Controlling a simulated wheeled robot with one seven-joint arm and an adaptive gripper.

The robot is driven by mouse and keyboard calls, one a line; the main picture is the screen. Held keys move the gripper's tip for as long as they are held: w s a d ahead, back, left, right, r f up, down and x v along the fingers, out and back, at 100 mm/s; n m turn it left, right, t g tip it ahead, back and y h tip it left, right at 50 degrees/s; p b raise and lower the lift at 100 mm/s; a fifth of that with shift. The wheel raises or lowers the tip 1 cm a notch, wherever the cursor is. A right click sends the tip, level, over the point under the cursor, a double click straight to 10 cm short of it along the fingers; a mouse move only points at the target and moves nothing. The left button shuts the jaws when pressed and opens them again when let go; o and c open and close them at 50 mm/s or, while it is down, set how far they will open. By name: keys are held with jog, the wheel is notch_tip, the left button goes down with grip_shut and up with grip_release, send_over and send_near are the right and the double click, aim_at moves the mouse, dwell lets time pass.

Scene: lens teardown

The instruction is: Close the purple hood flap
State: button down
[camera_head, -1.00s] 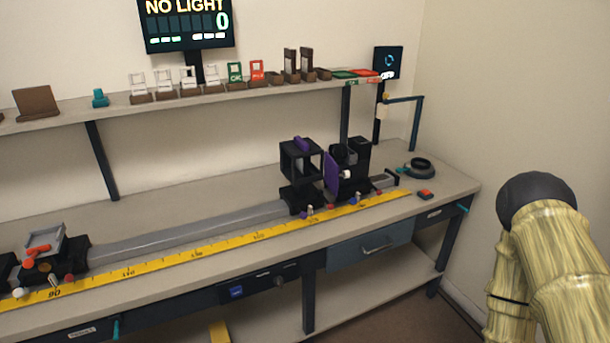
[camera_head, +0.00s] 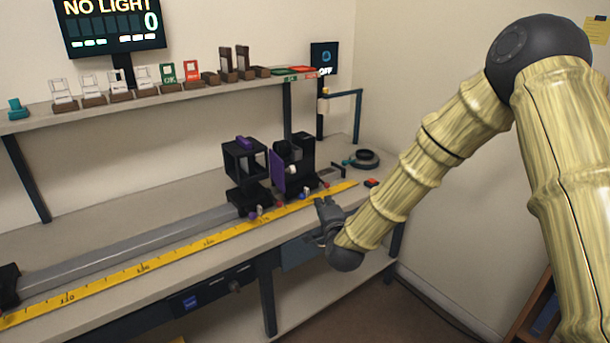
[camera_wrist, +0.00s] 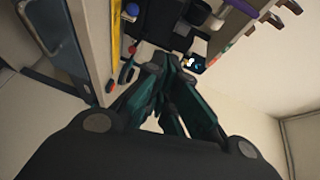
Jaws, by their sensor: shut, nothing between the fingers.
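The purple hood flap (camera_head: 277,172) stands upright, open, on the left side of a black housing (camera_head: 306,152) on the bench rail.
A black open-frame box (camera_head: 245,162) with a purple top piece stands left of the flap. A yellow ruler (camera_head: 205,241) runs along the bench front. A black ring (camera_head: 365,159) and a red button (camera_head: 371,183) lie at right. A shelf (camera_head: 45,112) holds small frames behind.

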aim_at(283, 169)
jog(key=w+a+r+p, duration=0.1)
jog(key=w+a+r, duration=0.1)
jog(key=w, duration=0.3)
jog(key=w+a+r+m+t+p, duration=0.1)
jog(key=w+a+r+p, duration=0.1)
jog(key=w, duration=0.3)
jog(key=shift+a+r, duration=0.6)
jog(key=shift+a, duration=0.15)
jog(key=shift+m+h, duration=0.3)
